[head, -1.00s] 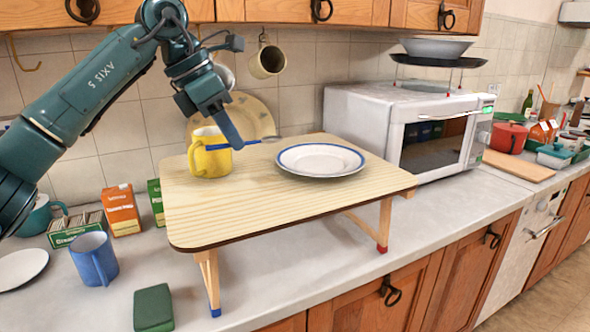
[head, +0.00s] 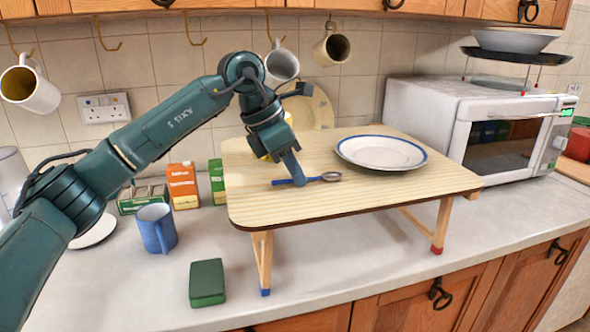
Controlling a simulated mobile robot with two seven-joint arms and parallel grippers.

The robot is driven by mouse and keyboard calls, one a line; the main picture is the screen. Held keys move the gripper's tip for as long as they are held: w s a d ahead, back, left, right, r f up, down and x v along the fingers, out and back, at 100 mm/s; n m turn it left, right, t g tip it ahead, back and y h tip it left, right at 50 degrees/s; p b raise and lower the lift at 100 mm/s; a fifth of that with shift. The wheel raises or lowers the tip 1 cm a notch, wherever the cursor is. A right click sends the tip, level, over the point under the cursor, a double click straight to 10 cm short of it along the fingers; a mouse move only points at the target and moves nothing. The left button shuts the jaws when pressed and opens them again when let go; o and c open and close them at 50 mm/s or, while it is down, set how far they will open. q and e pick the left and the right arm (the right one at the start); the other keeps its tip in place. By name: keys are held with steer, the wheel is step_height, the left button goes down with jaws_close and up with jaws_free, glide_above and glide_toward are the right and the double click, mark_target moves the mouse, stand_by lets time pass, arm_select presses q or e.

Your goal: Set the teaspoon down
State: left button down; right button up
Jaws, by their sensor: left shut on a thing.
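The teaspoon (head: 328,177) has a blue handle and a metal bowl that points right. It is at the top of the small wooden bed table (head: 370,208), left of the white plate with a blue rim (head: 381,152). My left gripper (head: 296,180) is shut on its handle from above. The spoon looks level and at or very near the tabletop; I cannot tell whether it touches. My right gripper is not in view.
A blue mug (head: 156,228), a green block (head: 207,283) and several cartons, one orange (head: 183,186), stand on the counter at left. A microwave (head: 470,125) stands at right. Mugs hang behind. The table's front part is clear.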

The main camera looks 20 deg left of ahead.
arm_select(q)
steer(key=shift+s+f+b, duration=0.15)
steer(key=shift+f+b, duration=0.25)
steer(key=shift+f, duration=0.45)
steer(key=c, duration=1.7)
jaws_free()
steer(key=shift+c, duration=0.2)
steer(key=shift+o, duration=0.8)
steer(key=shift+s+d+r, duration=0.1)
steer(key=shift+s+r, duration=0.05)
steer(key=shift+r, duration=0.15)
steer(key=v, duration=0.7)
steer(key=w+v, duration=0.1)
steer(key=v, duration=0.3)
steer(key=shift+s+r+p, duration=0.15)
steer(key=shift+r+p, duration=0.2)
steer(key=shift+r, duration=0.15)
steer(key=shift+s+a+r, duration=0.2)
steer(key=shift+a+r, duration=0.05)
steer(key=shift+r, duration=0.25)
